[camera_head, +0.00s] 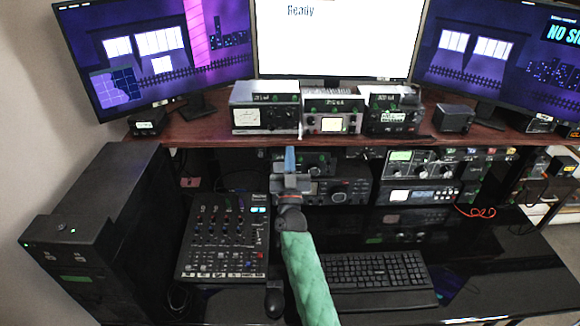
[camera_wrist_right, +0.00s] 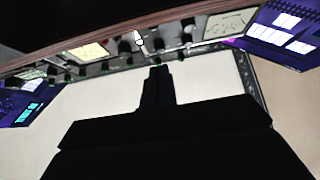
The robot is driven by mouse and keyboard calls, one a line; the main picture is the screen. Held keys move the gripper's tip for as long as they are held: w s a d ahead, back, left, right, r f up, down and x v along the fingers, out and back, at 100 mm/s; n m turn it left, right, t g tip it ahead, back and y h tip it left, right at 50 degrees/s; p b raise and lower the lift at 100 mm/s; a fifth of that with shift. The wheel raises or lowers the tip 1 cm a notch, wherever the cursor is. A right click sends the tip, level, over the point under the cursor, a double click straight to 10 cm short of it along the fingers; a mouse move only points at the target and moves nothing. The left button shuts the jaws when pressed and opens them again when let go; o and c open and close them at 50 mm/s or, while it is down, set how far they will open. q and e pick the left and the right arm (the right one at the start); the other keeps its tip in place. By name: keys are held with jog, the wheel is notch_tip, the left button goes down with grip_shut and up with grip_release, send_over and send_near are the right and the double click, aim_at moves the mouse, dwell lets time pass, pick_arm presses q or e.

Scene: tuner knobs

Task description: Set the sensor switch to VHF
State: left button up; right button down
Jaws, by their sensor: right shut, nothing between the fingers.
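My right gripper (camera_head: 290,155) is shut and empty. In the head view it stands in front of the shelf edge, below the left tuner unit (camera_head: 264,117). That unit has a pale meter and small knobs. In the right wrist view, which looks upside down, my dark fingertips (camera_wrist_right: 157,70) point at a row of knobs on the tuner panels. A light pointer-shaped knob (camera_wrist_right: 140,38) is just beyond the tips; I cannot tell whether they touch. The labels, including VHF, are too small to read, so I cannot tell which knob is the sensor switch. My left gripper is not in view.
More tuner units stand on the wooden shelf (camera_head: 210,124), including a middle one (camera_head: 333,116) with a lit yellowish display. Monitors (camera_head: 335,38) rise behind. Radios (camera_head: 418,163) sit under the shelf. A mixer (camera_head: 225,235) and keyboard (camera_head: 375,270) lie on the black desk.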

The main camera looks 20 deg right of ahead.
aim_at(289, 126)
jog(key=x, duration=0.3)
jog(key=shift+w+d+r+p, duration=0.1)
jog(key=shift+w+r+p, duration=0.1)
jog(key=shift+r+p, duration=0.1)
jog(key=shift+w+d+f+b, duration=0.1)
jog(key=shift+w+f+b, duration=0.15)
jog(key=shift+b, duration=0.1)
jog(key=shift+w, duration=0.35)
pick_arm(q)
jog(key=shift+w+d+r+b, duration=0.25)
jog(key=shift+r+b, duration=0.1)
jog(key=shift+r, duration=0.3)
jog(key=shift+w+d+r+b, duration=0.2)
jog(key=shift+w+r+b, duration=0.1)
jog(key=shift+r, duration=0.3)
pick_arm(e)
jog(key=shift+w+d+f, duration=0.1)
jog(key=shift+w+d, duration=0.1)
jog(key=shift+w, duration=0.4)
jog(key=shift+w+d+f, duration=0.1)
jog(key=shift+w+d, duration=0.15)
jog(key=shift+w, duration=0.35)
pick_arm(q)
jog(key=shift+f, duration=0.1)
